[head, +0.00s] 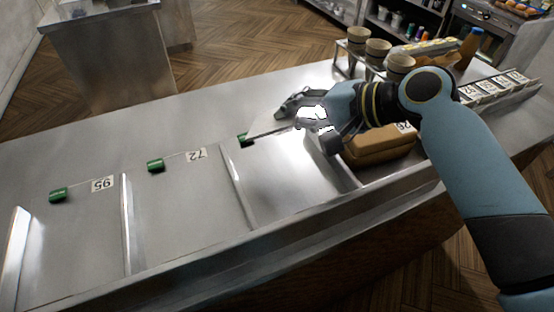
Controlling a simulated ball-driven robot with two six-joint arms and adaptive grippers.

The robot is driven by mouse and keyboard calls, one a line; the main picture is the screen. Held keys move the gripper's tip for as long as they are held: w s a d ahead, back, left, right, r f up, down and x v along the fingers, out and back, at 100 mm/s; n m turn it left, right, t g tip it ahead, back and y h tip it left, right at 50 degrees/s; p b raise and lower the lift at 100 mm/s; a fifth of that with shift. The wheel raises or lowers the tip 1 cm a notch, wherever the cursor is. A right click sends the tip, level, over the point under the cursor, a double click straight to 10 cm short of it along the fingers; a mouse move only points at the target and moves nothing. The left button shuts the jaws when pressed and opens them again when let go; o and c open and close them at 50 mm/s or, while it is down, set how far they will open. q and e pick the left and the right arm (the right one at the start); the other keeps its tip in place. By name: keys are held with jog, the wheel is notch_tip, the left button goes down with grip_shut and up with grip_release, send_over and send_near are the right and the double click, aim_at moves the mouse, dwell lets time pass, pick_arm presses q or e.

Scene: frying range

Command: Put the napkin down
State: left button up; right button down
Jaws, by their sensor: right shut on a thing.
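My right gripper (306,119) reaches in from the right over the steel counter (185,226). It is shut on a pale, flat thing that looks like the napkin (268,118). The napkin sticks out to the left of the fingers, near a green marker (245,139) at the back of a counter bay. Its edges blend with the bright steel, and part of it is hidden by the fingers. I cannot tell if it touches the counter. My left gripper is not in view.
Raised dividers split the counter into bays with number tags (103,184) and green markers. A brown block (381,150) lies under my right forearm. Cups (378,48) in a rack, a brown bottle (469,47) and a label strip (495,86) stand behind. The left bays are clear.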

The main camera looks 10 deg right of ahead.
notch_tip(320, 180, down, 6)
jog(key=b, duration=0.4)
jog(key=shift+b, duration=0.4)
jog(key=shift+f, duration=0.35)
jog(key=shift+f+b, duration=0.25)
jog(key=shift+b, duration=0.15)
jog(key=c, duration=1.6)
grip_release()
jog(key=shift+c, duration=0.2)
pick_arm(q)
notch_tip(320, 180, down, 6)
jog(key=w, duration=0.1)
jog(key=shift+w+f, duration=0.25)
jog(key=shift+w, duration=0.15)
